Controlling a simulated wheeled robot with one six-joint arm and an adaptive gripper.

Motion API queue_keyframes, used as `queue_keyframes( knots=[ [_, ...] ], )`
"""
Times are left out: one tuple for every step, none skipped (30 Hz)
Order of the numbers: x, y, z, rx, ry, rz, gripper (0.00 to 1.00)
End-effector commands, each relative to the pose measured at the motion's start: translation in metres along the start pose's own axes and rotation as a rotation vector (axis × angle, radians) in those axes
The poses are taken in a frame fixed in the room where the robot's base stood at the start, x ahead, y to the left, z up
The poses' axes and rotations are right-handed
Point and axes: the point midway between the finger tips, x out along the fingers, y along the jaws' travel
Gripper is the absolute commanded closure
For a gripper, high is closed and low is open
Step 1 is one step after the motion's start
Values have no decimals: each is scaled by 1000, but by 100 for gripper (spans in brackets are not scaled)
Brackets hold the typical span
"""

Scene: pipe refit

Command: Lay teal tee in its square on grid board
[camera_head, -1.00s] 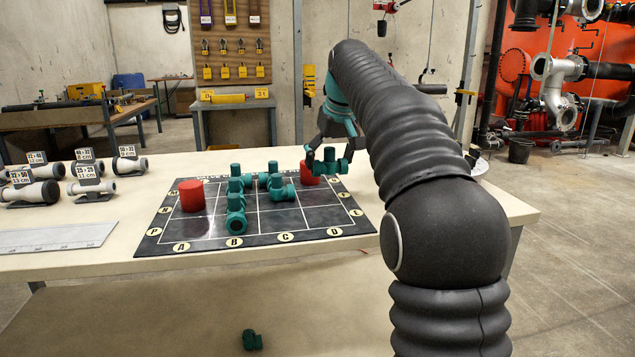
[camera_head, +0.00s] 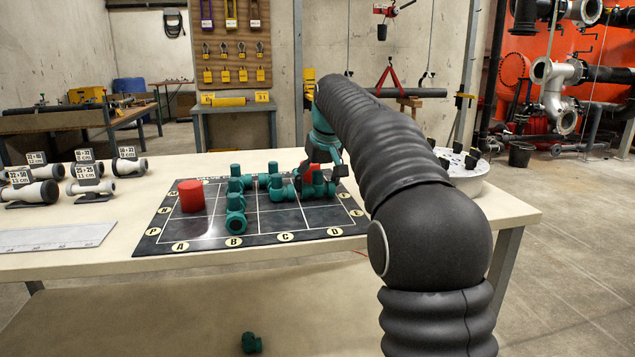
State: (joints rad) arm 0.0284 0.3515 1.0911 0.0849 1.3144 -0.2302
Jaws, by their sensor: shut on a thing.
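The grid board (camera_head: 205,229) lies on the table, with letters along its edges. My gripper (camera_head: 316,180) is over the right part of the board, shut on a teal tee (camera_head: 319,186). The tee is low, at or just above the board surface; I cannot tell whether it touches. Several other teal fittings (camera_head: 236,212) stand joined or close together in the middle columns. A red cylinder (camera_head: 191,196) stands at the board's left. A second red piece (camera_head: 312,170) is mostly hidden behind my gripper and the held tee.
A loose teal fitting (camera_head: 251,342) lies below the table. Grey pipe samples with labels (camera_head: 92,180) stand at the table's left, by a ruler plate (camera_head: 55,237). A round white tray (camera_head: 461,178) stands at the right, partly behind my arm. The board's front right squares are bare.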

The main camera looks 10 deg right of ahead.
Motion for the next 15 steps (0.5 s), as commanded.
queue_keyframes(
  knots=[
    [2,0,1,0,0,0,50],
    [2,0,1,0,0,0,50],
    [2,0,1,0,0,0,5],
    [2,0,1,0,0,0,0],
    [2,0,1,0,0,0,0],
    [2,0,1,0,0,0,0],
    [2,0,1,0,0,0,0],
    [2,0,1,0,0,0,0],
    [2,0,1,0,0,0,0],
    [2,0,1,0,0,0,0],
    [2,0,1,0,0,0,0],
    [2,0,1,0,0,0,0],
    [2,0,1,0,0,0,0],
    [1,0,0,0,0,0,0],
    [0,0,0,0,0,0,0]
  ],
)
